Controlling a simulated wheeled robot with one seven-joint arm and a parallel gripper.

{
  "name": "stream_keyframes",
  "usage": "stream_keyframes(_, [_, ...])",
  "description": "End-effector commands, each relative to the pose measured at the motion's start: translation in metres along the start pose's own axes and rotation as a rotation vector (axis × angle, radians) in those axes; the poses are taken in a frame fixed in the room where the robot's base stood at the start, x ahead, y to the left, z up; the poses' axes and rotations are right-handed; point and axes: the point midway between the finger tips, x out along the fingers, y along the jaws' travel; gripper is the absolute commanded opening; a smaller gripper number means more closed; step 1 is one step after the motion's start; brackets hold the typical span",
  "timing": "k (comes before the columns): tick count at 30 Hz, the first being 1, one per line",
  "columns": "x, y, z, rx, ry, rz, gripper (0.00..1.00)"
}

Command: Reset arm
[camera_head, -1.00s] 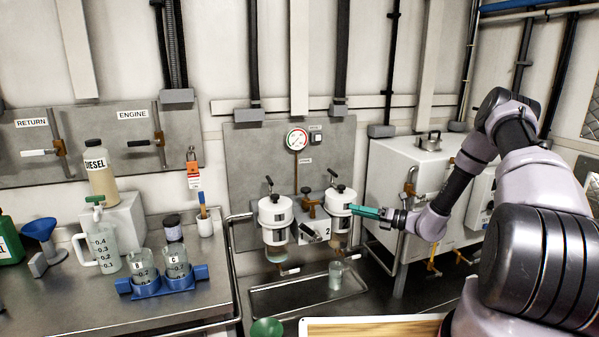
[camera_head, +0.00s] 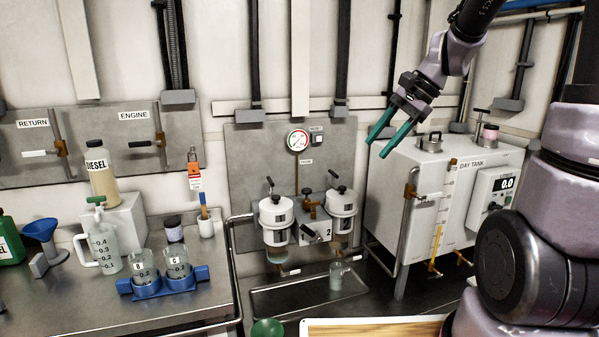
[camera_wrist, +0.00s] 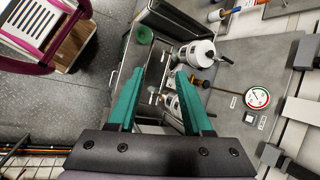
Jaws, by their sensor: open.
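My gripper (camera_head: 380,148) is raised in front of the back wall, above and left of the white day tank (camera_head: 440,165) in the head view. Its two green fingers point down and to the left. They are apart with nothing between them. In the wrist view my gripper (camera_wrist: 156,75) is also open and empty, with the two white filter housings (camera_wrist: 192,55) beyond the fingertips. In the head view these are a left filter housing (camera_head: 276,215) and a right filter housing (camera_head: 341,208), mounted on the grey panel.
A round gauge (camera_head: 297,140) sits on the panel above the filters. A small beaker (camera_head: 336,276) stands in the metal tray (camera_head: 275,304) below. The left bench holds a diesel bottle (camera_head: 101,170), a jug (camera_head: 103,246) and a blue beaker rack (camera_head: 150,290). Space around my gripper looks clear.

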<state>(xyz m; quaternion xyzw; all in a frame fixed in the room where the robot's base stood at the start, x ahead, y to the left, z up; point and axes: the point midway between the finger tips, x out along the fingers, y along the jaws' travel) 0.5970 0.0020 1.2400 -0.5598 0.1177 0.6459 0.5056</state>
Motion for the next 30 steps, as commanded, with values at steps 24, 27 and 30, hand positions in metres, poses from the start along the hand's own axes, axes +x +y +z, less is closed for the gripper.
stream_keyframes(24, [-0.122, 0.093, 0.065, -0.735, 0.584, 0.006, 0.5])
stream_keyframes(27, [-0.122, 0.093, 0.065, -0.734, 0.584, 0.005, 0.5])
stream_keyframes(30, [-0.122, 0.093, 0.065, -0.733, 0.583, 0.005, 0.5])
